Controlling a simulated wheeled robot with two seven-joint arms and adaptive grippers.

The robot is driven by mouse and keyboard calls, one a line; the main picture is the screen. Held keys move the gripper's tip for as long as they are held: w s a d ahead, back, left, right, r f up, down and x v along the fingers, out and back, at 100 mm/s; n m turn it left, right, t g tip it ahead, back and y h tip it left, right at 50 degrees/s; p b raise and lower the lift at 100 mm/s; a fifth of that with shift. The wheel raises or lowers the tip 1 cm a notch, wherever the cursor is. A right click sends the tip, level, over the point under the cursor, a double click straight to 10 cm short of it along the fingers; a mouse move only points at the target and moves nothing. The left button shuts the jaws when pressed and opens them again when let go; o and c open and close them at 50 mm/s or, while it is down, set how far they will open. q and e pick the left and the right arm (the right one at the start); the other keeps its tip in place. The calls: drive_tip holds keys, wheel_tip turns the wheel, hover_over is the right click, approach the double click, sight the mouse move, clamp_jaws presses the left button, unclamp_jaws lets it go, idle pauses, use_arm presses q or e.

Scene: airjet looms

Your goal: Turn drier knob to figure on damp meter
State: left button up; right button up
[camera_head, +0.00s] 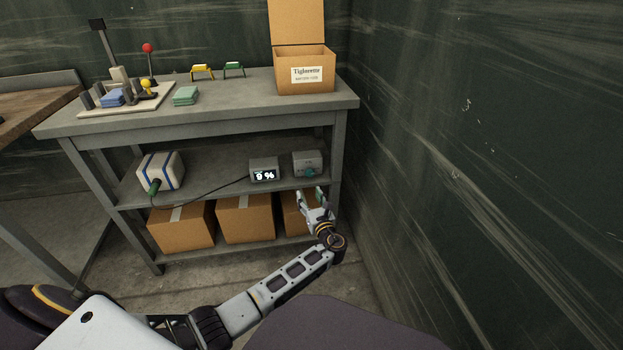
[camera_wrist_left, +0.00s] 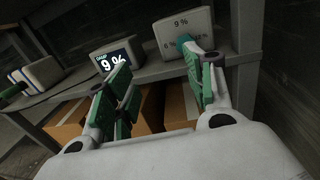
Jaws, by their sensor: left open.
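The damp meter (camera_head: 264,170) is a small grey box on the middle shelf. Its dark display reads 9 % in the left wrist view (camera_wrist_left: 112,57), with small lettering above. The drier (camera_head: 308,160) is a grey box to its right, with a teal knob (camera_head: 310,173) on its front. In the left wrist view the drier face (camera_wrist_left: 186,22) shows "9 %" at the top and a "6" at the left; the right finger partly covers the knob (camera_wrist_left: 184,40). My left gripper (camera_head: 313,197) is open, just below and in front of the knob. Contact with it cannot be told.
A white, blue-striped box (camera_head: 160,171) with a cabled green-handled probe stands at the shelf's left. Cardboard boxes (camera_head: 245,219) fill the lower shelf. The bench top (camera_head: 225,105) overhangs the shelf. A dark wall (camera_head: 480,150) stands close on the right.

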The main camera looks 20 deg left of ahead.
use_arm(q)
drive_tip(key=d+m, duration=0.1)
drive_tip(key=m, duration=0.1)
drive_tip(key=w+d+m+t+h, duration=0.1)
drive_tip(key=m, duration=0.1)
drive_tip(key=d+m+h, duration=0.1)
drive_tip(key=m, duration=0.1)
drive_tip(key=shift+w+f, duration=0.2)
drive_tip(key=shift+w, duration=0.05)
use_arm(e)
drive_tip(key=shift+s+d, duration=0.2)
drive_tip(key=shift+d, duration=0.05)
drive_tip(key=shift+d+f, duration=0.15)
use_arm(q)
drive_tip(key=shift+a, duration=0.1)
